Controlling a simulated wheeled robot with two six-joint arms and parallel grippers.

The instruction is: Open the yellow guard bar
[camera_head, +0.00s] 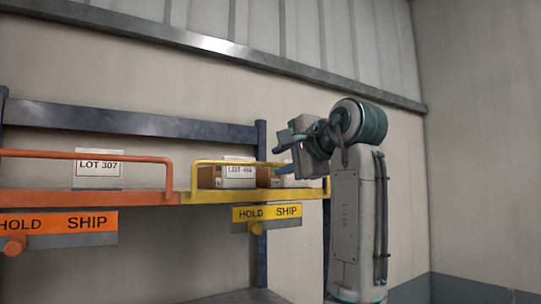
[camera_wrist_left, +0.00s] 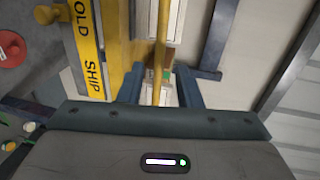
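The yellow guard bar (camera_head: 225,162) runs level above the yellow shelf edge (camera_head: 225,197) in the head view, its right part hidden behind my gripper. My left gripper (camera_head: 281,160) is at the right part of this bar, one finger above its line and one below. In the left wrist view the yellow bar (camera_wrist_left: 161,45) passes between the two spread blue fingers of my left gripper (camera_wrist_left: 159,85), with a gap on each side. A yellow HOLD/SHIP plate (camera_head: 267,213) with a yellow knob (camera_head: 255,229) hangs below. My right gripper is not in view.
A box labelled LOT (camera_head: 238,173) and other boxes stand behind the yellow bar. To the left is an orange guard bar (camera_head: 60,154) with a LOT 307 box (camera_head: 98,168) and an orange HOLD/SHIP plate (camera_head: 70,222). Blue rack posts and a wall stand behind.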

